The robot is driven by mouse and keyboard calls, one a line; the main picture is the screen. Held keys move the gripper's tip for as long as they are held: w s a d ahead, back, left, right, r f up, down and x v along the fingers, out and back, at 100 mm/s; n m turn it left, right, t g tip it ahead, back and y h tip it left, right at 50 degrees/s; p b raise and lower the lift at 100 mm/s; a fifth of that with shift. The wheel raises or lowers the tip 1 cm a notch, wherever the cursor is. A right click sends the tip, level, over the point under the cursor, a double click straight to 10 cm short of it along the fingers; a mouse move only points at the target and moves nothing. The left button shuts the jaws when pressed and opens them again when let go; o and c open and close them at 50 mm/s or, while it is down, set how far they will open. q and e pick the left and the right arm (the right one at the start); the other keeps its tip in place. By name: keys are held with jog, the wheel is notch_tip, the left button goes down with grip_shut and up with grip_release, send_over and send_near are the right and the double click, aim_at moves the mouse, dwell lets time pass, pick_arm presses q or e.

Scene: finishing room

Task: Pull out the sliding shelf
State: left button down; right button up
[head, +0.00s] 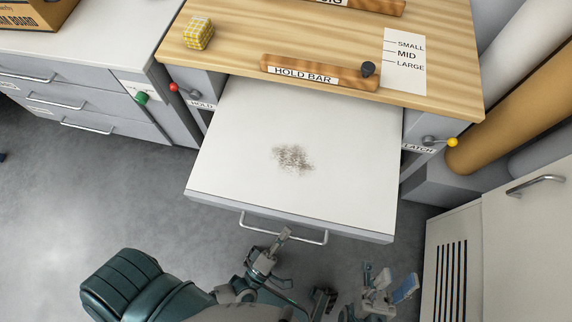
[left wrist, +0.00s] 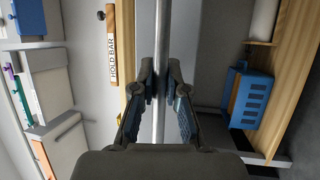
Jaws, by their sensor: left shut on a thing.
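The sliding shelf (head: 240,150) is a white-topped board that sticks out from under a wooden worktop in the head view. A dark speckled patch lies on its middle. A metal bar handle (head: 312,239) runs along its front edge. My left gripper (head: 284,235) is at the handle, and in the left wrist view (left wrist: 160,85) its fingers are shut on the metal bar (left wrist: 161,40), one on each side.
The wooden worktop (head: 300,35) carries a HOLD BAR (head: 320,75) and a yellow block (head: 198,32). A red-knobbed HOLD lever (head: 174,87) and a yellow-knobbed LATCH lever (head: 452,142) flank the shelf. A white cabinet (head: 525,240) stands right.

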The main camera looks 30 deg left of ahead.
pick_arm(q)
jog(key=shift+s+f, duration=0.15)
jog(key=shift+f, duration=0.15)
jog(key=c, duration=1.2)
grip_release()
jog(key=shift+c, duration=0.2)
jog(key=shift+o, duration=0.3)
jog(key=shift+r, duration=0.1)
jog(key=d+v, duration=0.1)
jog(key=v, duration=0.6)
jog(key=shift+s+a, duration=0.2)
jog(key=shift+a, duration=0.3)
